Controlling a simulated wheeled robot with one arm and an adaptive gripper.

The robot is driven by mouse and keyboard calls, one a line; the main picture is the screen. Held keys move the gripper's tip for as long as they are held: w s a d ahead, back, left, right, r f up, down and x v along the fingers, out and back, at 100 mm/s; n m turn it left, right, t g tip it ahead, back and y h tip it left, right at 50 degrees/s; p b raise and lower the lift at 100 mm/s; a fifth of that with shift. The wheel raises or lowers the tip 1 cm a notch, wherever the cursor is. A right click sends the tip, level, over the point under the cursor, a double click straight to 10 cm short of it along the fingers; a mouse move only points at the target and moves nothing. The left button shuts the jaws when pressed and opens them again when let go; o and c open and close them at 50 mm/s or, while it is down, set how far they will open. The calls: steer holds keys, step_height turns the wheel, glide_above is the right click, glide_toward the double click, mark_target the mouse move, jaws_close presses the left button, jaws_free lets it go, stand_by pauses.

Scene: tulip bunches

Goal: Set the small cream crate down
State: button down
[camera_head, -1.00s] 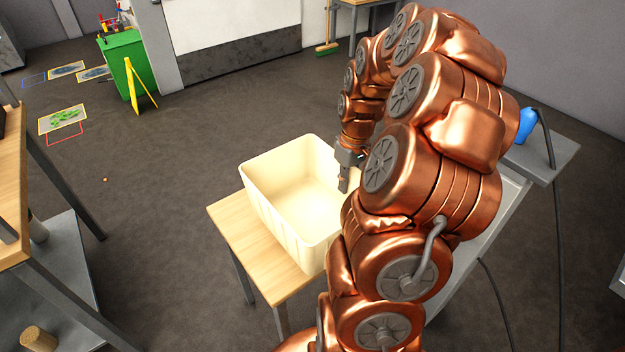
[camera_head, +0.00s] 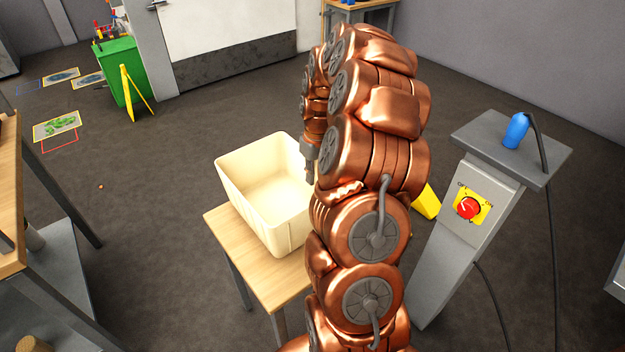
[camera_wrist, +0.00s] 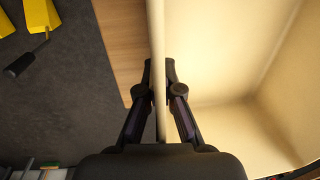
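The small cream crate (camera_head: 247,204) is upright and looks empty, over the small wooden table (camera_head: 228,236). I cannot tell whether its base touches the tabletop. My gripper (camera_head: 309,170) is at the crate's right wall, partly hidden behind my copper arm. In the wrist view my gripper (camera_wrist: 160,85) has one finger on each side of the crate's wall (camera_wrist: 157,35), close against it, so it is shut on the wall. The crate's inside (camera_wrist: 215,60) is to the right there, and bare wood (camera_wrist: 122,40) shows to the left.
A grey console (camera_head: 440,240) with a red knob (camera_head: 467,207) and a blue bottle-like object (camera_head: 516,130) stands at the right. A wooden bench (camera_head: 12,190) is at the left edge. A green bin (camera_head: 122,72) and yellow board (camera_head: 130,92) are far back. Open floor lies between.

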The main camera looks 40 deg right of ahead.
steer(key=shift+f, duration=1.05)
steer(key=c, duration=1.3)
jaws_free()
steer(key=r, duration=0.8)
steer(key=d+r, duration=0.1)
steer(key=r, duration=0.3)
steer(key=shift+s+d+r, duration=0.1)
